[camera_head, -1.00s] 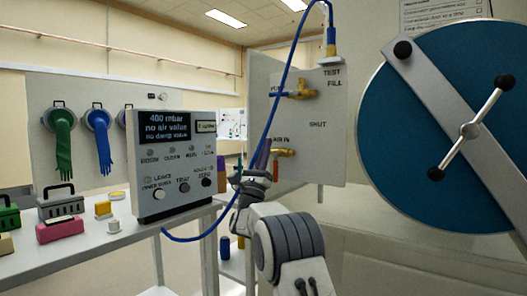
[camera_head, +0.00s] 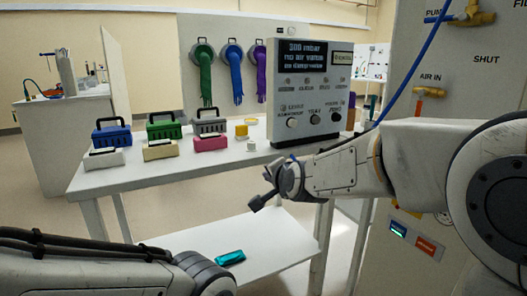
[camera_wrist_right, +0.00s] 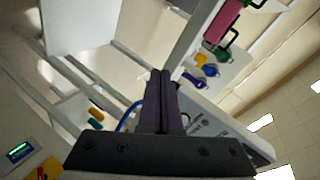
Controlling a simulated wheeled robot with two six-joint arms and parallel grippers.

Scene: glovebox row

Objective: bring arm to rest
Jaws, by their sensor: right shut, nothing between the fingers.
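My right arm comes in from the right of the head view and reaches left in front of the table. Its gripper (camera_head: 266,190) is small and dark there, in front of the table's front edge, and holds nothing. In the right wrist view its two dark fingers (camera_wrist_right: 160,100) are pressed together with nothing between them. My left arm shows only as links along the bottom left of the head view. Its gripper is out of the picture.
A white table (camera_head: 105,180) carries a grey tester box (camera_head: 310,95) and several coloured cases, including a blue one (camera_head: 112,137). A lower shelf (camera_head: 270,245) holds a teal item (camera_head: 230,257). A valve panel (camera_head: 470,80) with a blue hose stands right.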

